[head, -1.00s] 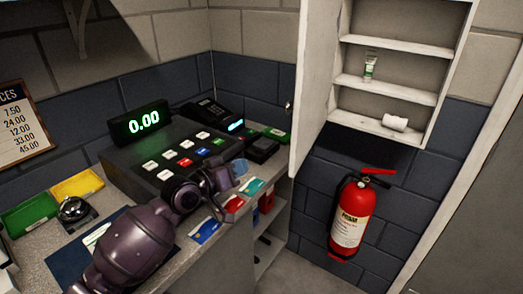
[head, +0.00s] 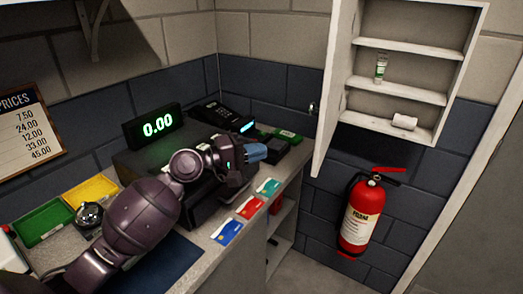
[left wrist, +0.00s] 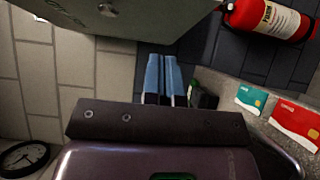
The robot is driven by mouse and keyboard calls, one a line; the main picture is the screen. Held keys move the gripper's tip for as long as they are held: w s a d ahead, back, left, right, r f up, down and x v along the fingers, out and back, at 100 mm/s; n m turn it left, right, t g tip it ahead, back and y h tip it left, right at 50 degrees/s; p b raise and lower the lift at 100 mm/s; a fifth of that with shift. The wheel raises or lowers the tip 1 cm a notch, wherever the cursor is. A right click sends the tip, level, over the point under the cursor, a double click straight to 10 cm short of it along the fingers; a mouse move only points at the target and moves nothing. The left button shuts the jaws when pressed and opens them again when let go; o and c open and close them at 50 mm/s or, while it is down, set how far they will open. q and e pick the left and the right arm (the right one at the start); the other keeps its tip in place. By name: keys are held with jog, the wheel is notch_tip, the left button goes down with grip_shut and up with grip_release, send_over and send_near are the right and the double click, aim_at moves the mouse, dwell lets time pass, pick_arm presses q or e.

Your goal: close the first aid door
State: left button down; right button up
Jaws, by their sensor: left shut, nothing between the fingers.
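The first aid cabinet (head: 442,50) hangs on the wall at the upper right in the head view. Its white door (head: 336,85) stands open, swung out on the cabinet's left side. My right gripper is in neither view.
A fire extinguisher (head: 360,213) hangs below the cabinet. The counter under my left arm holds a cash register with a lit display (head: 157,125), a phone (head: 221,114), a card reader (head: 284,137), several cards (head: 249,207) and a bell (head: 89,214).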

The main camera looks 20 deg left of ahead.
pick_arm(q)
jog(key=w+d+p, duration=0.2)
jog(key=w+d, duration=0.3)
jog(key=d, duration=0.4)
jog(key=shift+d+p, duration=0.3)
jog(key=shift+w+d, duration=0.1)
